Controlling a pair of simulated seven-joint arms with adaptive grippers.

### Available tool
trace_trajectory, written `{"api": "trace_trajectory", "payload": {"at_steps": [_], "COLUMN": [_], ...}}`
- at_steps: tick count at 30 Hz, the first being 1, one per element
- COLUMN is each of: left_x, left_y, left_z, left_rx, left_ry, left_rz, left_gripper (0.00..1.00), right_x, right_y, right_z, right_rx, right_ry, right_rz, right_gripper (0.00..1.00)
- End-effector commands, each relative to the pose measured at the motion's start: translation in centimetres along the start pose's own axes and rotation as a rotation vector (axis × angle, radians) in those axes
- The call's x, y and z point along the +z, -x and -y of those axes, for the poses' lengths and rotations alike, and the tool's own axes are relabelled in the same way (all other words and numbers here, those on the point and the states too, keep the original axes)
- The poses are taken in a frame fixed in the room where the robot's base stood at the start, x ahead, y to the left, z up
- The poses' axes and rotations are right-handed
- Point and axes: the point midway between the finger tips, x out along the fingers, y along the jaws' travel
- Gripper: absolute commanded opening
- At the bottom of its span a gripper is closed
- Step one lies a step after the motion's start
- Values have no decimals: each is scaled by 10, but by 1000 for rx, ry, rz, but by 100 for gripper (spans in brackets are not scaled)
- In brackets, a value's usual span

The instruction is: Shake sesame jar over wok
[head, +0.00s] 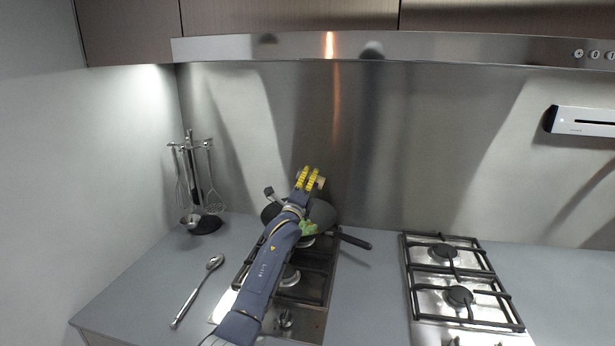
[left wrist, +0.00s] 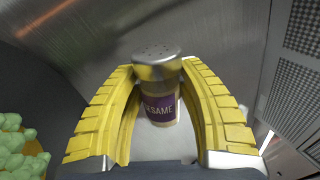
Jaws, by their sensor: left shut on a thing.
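The sesame jar (left wrist: 160,108) has a purple label and a metal lid with holes. In the left wrist view it sits between the yellow fingers of my left gripper (left wrist: 160,115), which is shut on it. In the head view my left gripper (head: 310,180) holds the jar (head: 321,183) above the dark wok (head: 323,214) on the left hob; most of the jar is hidden by the fingers. My arm covers part of the wok. Green pieces (head: 308,228) show in the wok, and also at the lower left of the left wrist view (left wrist: 14,145). My right gripper is not in view.
The wok's handle (head: 350,240) points right. A second hob (head: 455,280) at right is empty. The range hood (head: 450,47) overhangs the back.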

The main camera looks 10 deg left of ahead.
Motion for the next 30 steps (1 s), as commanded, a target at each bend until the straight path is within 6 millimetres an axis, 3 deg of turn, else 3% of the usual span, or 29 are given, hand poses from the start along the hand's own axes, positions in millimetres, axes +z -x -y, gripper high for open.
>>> {"api": "trace_trajectory", "payload": {"at_steps": [15,30], "left_x": [-3,1], "left_y": [0,-1], "left_z": [1,3], "left_rx": [1,1], "left_ry": [489,671], "left_rz": [185,256], "left_gripper": [8,8], "right_x": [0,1], "right_y": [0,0], "right_z": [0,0], "right_rx": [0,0], "right_ry": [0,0], "right_rz": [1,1], "right_gripper": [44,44]}}
